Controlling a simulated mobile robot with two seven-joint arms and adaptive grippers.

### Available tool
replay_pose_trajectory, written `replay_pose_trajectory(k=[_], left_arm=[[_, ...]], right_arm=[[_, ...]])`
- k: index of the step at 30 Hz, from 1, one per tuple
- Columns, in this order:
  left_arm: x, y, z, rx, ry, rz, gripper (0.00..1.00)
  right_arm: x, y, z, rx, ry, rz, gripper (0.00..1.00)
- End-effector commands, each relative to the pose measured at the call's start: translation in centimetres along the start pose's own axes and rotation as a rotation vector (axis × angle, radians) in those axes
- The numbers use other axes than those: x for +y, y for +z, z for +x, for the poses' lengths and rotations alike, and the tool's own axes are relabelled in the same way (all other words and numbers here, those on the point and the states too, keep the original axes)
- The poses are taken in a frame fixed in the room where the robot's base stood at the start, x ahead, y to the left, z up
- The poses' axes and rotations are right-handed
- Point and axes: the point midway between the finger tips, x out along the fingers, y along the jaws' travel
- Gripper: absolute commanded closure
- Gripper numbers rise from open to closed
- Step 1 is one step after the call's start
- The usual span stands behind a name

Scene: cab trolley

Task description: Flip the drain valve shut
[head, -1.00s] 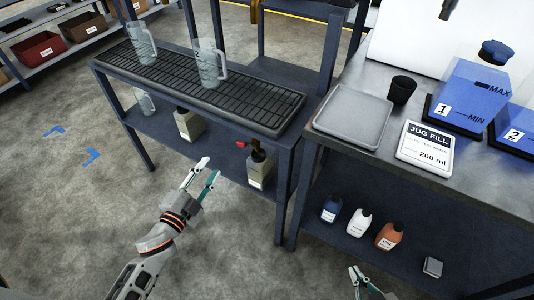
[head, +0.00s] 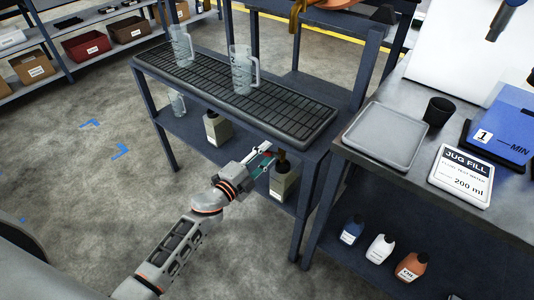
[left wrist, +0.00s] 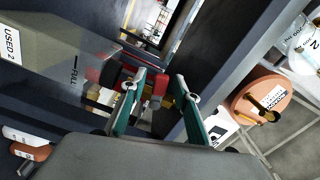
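In the left wrist view a red valve handle (left wrist: 159,82) shows beyond and between the fingertips of my left gripper (left wrist: 160,88). The fingers are apart, and I cannot tell if either one touches the red part. In the head view my left gripper (head: 263,158) is at the trolley's right end, by a dark-topped container (head: 284,182) below the grated top. The valve is hidden behind the gripper there. My right gripper is out of view.
The trolley's grated top (head: 200,85) holds two clear jugs, one of them here (head: 242,75). A bench with a grey tray (head: 385,135) stands close at right. Bottles (head: 380,248) sit on its lower shelf. The floor at left is clear.

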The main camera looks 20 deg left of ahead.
Motion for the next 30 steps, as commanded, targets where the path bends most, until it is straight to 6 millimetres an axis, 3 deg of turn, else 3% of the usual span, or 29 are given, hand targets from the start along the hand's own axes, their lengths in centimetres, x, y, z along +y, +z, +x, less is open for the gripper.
replay_pose_trajectory(k=[7,8,11,12,17,30], left_arm=[[0.0,0.0,0.1,0.0,0.0,0.0,0.69],[0.0,0.0,0.1,0.0,0.0,0.0,0.72],[0.0,0.0,0.1,0.0,0.0,0.0,0.98],[0.0,0.0,0.1,0.0,0.0,0.0,1.0],[0.0,0.0,0.1,0.0,0.0,0.006,1.0],[-1.0,-0.1,0.1,-0.001,0.0,0.275,1.0]], right_arm=[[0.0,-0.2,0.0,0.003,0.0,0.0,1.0],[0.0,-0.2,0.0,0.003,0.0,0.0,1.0],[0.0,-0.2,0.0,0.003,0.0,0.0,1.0],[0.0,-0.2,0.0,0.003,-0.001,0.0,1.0],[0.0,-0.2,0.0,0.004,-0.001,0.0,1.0],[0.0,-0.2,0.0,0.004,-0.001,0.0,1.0]])
